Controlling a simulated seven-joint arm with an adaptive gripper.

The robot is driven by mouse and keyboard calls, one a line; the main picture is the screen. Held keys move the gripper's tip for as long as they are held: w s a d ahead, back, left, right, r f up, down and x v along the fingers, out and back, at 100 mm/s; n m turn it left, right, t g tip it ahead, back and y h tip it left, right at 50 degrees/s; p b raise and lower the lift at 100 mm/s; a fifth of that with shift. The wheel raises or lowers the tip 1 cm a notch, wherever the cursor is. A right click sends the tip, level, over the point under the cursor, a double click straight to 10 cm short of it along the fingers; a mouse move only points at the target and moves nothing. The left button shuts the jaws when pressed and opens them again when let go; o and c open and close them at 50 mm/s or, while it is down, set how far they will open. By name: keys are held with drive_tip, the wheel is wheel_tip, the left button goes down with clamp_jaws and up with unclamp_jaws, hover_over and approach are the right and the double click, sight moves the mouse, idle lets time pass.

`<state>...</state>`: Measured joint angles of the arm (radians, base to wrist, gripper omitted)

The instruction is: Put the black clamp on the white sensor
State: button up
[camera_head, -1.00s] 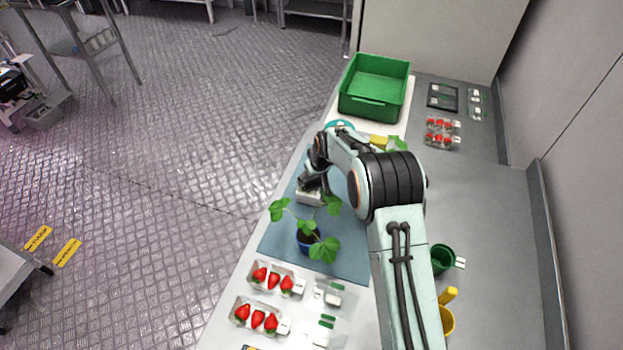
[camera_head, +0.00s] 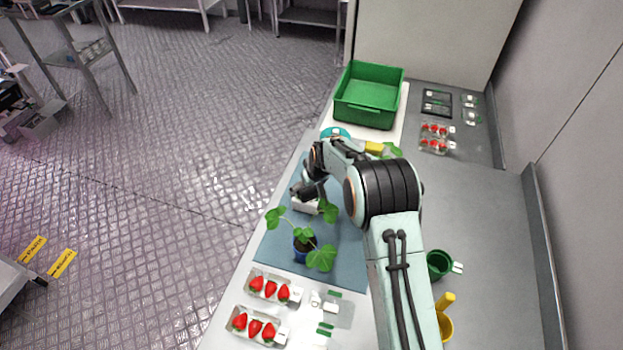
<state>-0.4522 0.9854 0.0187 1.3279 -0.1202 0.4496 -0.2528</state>
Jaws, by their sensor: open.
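A white block (camera_head: 306,207), which looks like the white sensor, rests on the blue mat (camera_head: 343,252) just behind the potted plant (camera_head: 304,244). My gripper (camera_head: 303,194) is low over the white block, at its back left. The jaws are open, though the fingers are small and dark here. I cannot make out the black clamp apart from my dark gripper. Whether the gripper touches the block is too small to tell.
Strawberry trays (camera_head: 273,287) lie in front of the mat. A green crate (camera_head: 369,94) stands at the back. The counter's right side is mostly clear.

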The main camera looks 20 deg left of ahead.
drive_tip(key=v, duration=1.1)
drive_tip(key=shift+r, duration=0.1)
drive_tip(key=s+d+r+m+g+h, duration=0.1)
drive_tip(key=s+d+r+m, duration=0.1)
drive_tip(key=s+d+r, duration=0.45)
drive_tip(key=s+d+r+m+h, duration=0.1)
drive_tip(key=s+d+r+m, duration=0.15)
drive_tip(key=s+d, duration=0.55)
drive_tip(key=s+d+m+g, duration=0.1)
drive_tip(key=s+d, duration=0.3)
drive_tip(key=s, duration=0.4)
drive_tip(key=s+d+m+g, duration=0.1)
drive_tip(key=s+d, duration=0.3)
drive_tip(key=s, duration=0.5)
drive_tip(key=shift+s+f+m, duration=0.3)
drive_tip(key=shift+f+m, duration=0.05)
drive_tip(key=shift+m, duration=0.3)
